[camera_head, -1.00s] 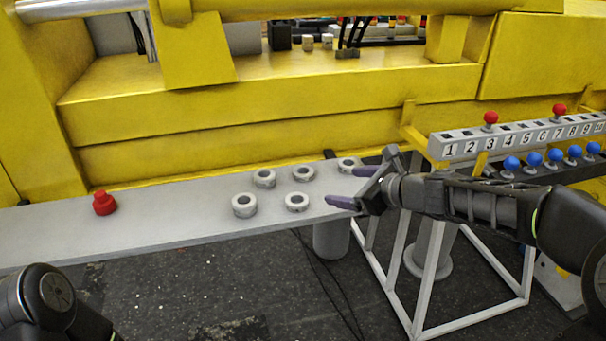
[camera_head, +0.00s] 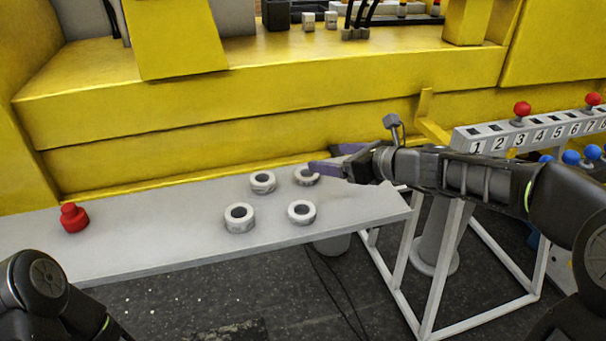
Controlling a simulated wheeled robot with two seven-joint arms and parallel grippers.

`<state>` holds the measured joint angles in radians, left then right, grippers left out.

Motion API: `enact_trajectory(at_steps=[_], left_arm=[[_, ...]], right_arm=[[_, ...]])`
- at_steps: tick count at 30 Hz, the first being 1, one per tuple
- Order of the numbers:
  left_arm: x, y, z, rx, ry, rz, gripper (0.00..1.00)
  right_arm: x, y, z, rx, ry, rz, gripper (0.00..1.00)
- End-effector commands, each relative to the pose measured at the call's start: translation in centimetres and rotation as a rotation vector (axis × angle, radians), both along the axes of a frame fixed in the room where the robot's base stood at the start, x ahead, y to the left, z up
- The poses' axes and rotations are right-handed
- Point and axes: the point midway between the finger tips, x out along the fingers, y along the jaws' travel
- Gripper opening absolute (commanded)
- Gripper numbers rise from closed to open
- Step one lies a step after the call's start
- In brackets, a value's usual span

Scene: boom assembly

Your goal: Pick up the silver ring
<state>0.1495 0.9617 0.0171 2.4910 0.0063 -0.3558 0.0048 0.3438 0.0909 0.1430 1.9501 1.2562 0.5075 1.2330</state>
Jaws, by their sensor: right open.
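Silver rings lie flat on a grey shelf (camera_head: 150,236). Four show: one at the back left (camera_head: 253,186), one at the front left (camera_head: 231,224), one at the front right (camera_head: 293,219) and one at the back right (camera_head: 301,181). My right gripper (camera_head: 324,158) reaches in from the right with its jaws open, pointing left. Its fingers overlap the back right ring in the picture and partly cover it; I cannot tell whether they touch. No ring is seen held. My left arm shows at the lower left, but its gripper is out of view.
A red knob-like part (camera_head: 74,219) stands at the shelf's left. A numbered rack (camera_head: 545,133) with red and blue knobs is at the right. The yellow machine wall (camera_head: 230,130) rises directly behind the shelf. The shelf between the red part and rings is clear.

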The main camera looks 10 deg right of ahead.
Motion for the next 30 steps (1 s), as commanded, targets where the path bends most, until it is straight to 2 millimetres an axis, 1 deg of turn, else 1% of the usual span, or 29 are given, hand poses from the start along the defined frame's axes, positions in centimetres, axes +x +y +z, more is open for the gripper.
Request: enact_trajectory(at_steps=[1, 6, 8, 9, 13, 25, 30], left_arm=[[0.0, 0.0, -1.4, -0.002, -0.001, -0.001, 0.36], [0.2, -0.1, -3.7, -0.005, -0.007, -0.002, 0.36], [0.2, -0.2, -4.4, -0.007, -0.009, -0.002, 0.36], [0.3, -0.2, -5.0, -0.007, -0.011, -0.003, 0.36], [0.4, -0.2, -6.1, -0.010, -0.014, -0.004, 0.36], [0.5, -0.2, -6.0, -0.011, -0.016, -0.004, 0.36], [0.5, -0.2, -5.9, -0.011, -0.016, -0.004, 0.36]], right_arm=[[0.0, 0.0, -1.5, -0.001, 0.000, 0.000, 0.81], [0.0, 0.0, -4.0, -0.001, -0.001, -0.001, 0.81], [0.0, 0.0, -4.6, -0.001, -0.001, -0.001, 0.81], [0.0, 0.0, -5.3, -0.001, -0.001, -0.001, 0.81], [0.0, 0.0, -6.5, -0.001, -0.001, -0.001, 0.81], [0.0, 0.0, -6.4, -0.001, 0.000, 0.000, 0.81], [1.1, 0.7, -7.0, 0.000, 0.000, 0.002, 0.81]])
